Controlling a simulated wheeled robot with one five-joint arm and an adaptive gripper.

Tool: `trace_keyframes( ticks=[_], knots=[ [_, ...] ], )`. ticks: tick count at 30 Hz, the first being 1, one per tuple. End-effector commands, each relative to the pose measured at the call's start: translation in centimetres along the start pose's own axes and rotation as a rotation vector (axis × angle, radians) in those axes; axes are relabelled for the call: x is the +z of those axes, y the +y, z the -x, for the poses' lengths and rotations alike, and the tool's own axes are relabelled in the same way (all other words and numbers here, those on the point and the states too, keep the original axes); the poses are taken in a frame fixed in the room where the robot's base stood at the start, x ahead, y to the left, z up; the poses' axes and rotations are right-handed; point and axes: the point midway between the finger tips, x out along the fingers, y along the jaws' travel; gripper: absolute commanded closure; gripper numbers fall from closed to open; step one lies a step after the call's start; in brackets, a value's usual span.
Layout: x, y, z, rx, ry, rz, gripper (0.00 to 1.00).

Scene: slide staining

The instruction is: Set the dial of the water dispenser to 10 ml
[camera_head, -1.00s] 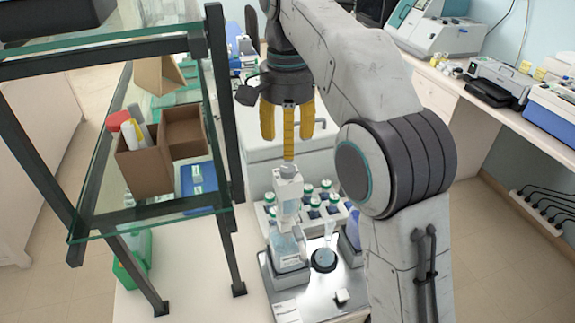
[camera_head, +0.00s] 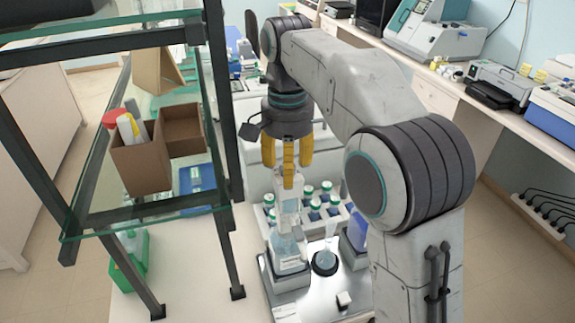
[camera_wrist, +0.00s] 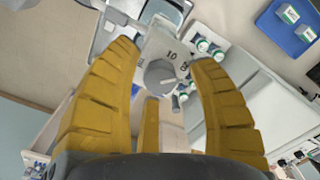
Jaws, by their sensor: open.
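The water dispenser (camera_head: 287,222) stands on a metal tray, a white head on top of a clear bottle. In the wrist view its dial (camera_wrist: 160,77) is a grey round knob on a white face; a "10" shows above it, with other marks to the sides that are hard to read. My gripper (camera_head: 287,175) is over the top of the dispenser, pointing down, its yellow fingers hiding part of the head. In the wrist view my gripper (camera_wrist: 166,60) is open, with fingers to the left and right of the dial and apart from it.
A rack of green-capped bottles (camera_head: 310,190) stands just behind the dispenser. A small dark-based flask (camera_head: 325,262) is to its right on the metal tray (camera_head: 310,300). A glass shelf (camera_head: 150,205) with cardboard boxes (camera_head: 140,165) stands close on the left.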

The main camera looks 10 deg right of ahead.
Motion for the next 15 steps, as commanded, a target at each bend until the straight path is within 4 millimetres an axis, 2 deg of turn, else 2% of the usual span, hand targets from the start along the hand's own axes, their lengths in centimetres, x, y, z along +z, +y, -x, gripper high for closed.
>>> trace_keyframes(
  ticks=[5, 15],
  knots=[
    [0.0, 0.0, 0.02, 0.0, 0.0, 0.0, 0.45],
    [0.0, 0.0, 0.03, 0.0, 0.0, 0.0, 0.76]
  ],
)
